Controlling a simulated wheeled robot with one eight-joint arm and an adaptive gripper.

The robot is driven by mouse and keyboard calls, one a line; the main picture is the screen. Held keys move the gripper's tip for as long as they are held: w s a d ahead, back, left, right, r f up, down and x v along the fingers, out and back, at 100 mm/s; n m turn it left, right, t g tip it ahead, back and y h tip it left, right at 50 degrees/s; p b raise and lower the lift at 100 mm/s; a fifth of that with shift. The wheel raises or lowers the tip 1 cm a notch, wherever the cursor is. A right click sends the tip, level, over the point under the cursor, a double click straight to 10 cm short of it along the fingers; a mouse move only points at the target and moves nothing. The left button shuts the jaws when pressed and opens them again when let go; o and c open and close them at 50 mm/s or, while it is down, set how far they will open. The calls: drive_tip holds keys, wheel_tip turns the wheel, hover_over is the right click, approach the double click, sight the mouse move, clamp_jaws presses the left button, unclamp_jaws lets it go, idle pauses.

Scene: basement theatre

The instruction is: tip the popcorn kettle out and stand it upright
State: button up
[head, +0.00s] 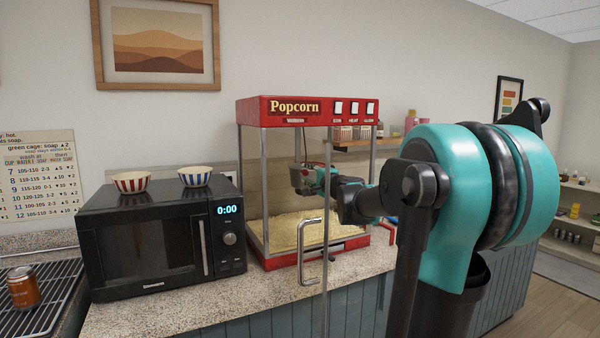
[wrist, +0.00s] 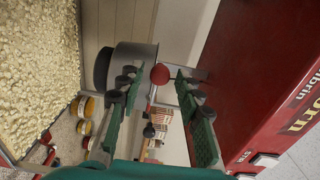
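The popcorn machine (head: 279,111) is a red, glass-sided cabinet on the counter, with loose popcorn (head: 290,229) on its floor. The kettle (head: 297,175) hangs inside it, partly hidden by my gripper (head: 318,181). In the wrist view the kettle (wrist: 140,57) is a grey metal pot, with a red ball knob (wrist: 160,74) in front of it. My gripper (wrist: 160,80) is open, its fingertips on either side of the knob with gaps showing. I cannot tell how far the kettle is tilted.
The machine's glass door stands open toward me, with its metal handle (head: 301,252) beside my arm. A black microwave (head: 150,240) with two striped bowls stands to the left. A can (head: 24,287) sits on a rack at far left. Jars (wrist: 84,106) show beyond the machine.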

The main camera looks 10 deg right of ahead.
drive_tip(key=x, duration=0.6)
drive_tip(key=shift+w, duration=0.25)
drive_tip(key=shift+c, duration=0.4)
clamp_jaws()
